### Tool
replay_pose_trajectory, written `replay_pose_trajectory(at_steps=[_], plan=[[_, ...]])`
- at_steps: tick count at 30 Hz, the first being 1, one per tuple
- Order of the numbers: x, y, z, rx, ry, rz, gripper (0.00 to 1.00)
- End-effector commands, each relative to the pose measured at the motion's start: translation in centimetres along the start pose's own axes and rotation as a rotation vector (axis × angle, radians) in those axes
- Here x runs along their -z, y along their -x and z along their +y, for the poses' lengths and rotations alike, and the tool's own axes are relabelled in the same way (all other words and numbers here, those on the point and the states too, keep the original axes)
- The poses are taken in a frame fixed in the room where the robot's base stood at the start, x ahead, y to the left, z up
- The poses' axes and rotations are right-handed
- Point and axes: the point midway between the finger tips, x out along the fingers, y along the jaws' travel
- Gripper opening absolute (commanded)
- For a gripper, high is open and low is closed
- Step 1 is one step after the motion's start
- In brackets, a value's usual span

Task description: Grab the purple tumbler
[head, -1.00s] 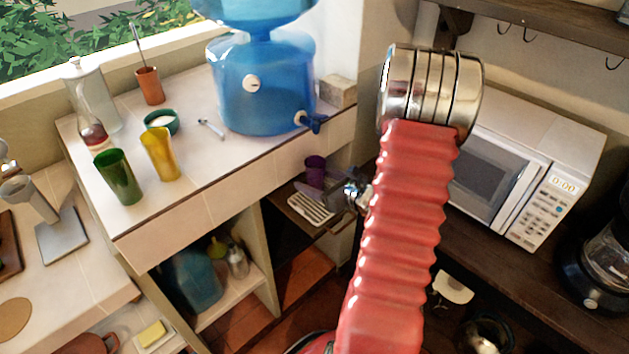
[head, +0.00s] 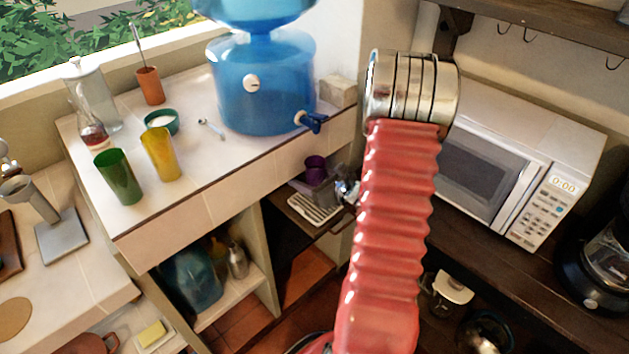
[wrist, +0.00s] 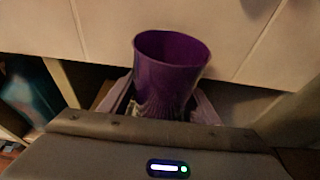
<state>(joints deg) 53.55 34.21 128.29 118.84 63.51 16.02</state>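The purple tumbler (head: 315,167) stands upright in the niche under the tiled counter, partly hidden by my gripper in the head view. In the wrist view the tumbler (wrist: 170,75) is in the middle, its open rim toward the camera. My gripper (head: 322,186) reaches in from the right, low beside the tumbler. In the wrist view my gripper (wrist: 165,98) has one finger on each side of it. A gap shows between the left finger and the tumbler, so the fingers look open around it. The tumbler's base is hidden behind the gripper body.
A white slatted rack (head: 313,205) lies on the niche shelf below the gripper. The counter edge (head: 240,182) runs just above and in front. A blue water dispenser (head: 262,88), green cup (head: 119,177) and yellow cup (head: 160,155) stand on top. A microwave (head: 505,165) stands right.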

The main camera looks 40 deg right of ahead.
Motion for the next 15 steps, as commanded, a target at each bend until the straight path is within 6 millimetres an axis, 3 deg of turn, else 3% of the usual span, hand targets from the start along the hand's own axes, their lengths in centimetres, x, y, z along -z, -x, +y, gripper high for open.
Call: replay_pose_trajectory(at_steps=[15], plan=[[0.00,0.01,0.00,0.000,0.000,0.000,0.19]])
